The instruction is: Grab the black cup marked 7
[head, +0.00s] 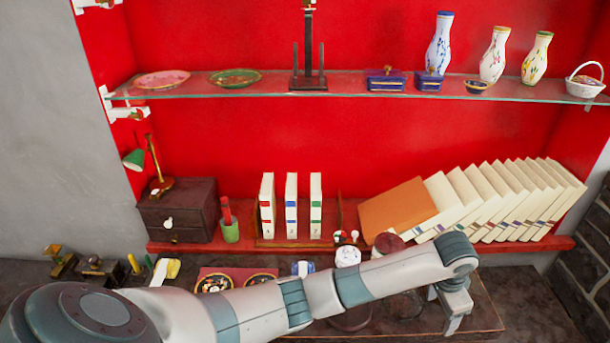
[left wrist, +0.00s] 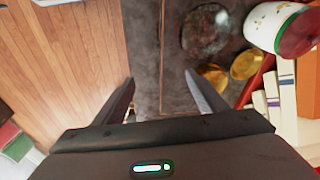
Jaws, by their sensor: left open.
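I cannot make out a black cup marked 7 in either view. My left arm reaches across the front of the head view, and its gripper (head: 455,312) hangs over the right part of the dark counter. In the left wrist view, my left gripper (left wrist: 163,95) has its two fingers spread wide with nothing between them, above the counter's edge. Dark round items (head: 350,320) on the counter are partly hidden by my arm, and I cannot tell what they are. My right gripper is not in view.
A glass dish (left wrist: 207,32), gold dishes (left wrist: 245,64) and a white jar with a red lid (left wrist: 280,28) are beyond the fingers. Leaning books (head: 500,205) fill the lower shelf's right. A glass shelf (head: 330,93) holds vases. Wooden floor (left wrist: 70,60) lies left of the counter.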

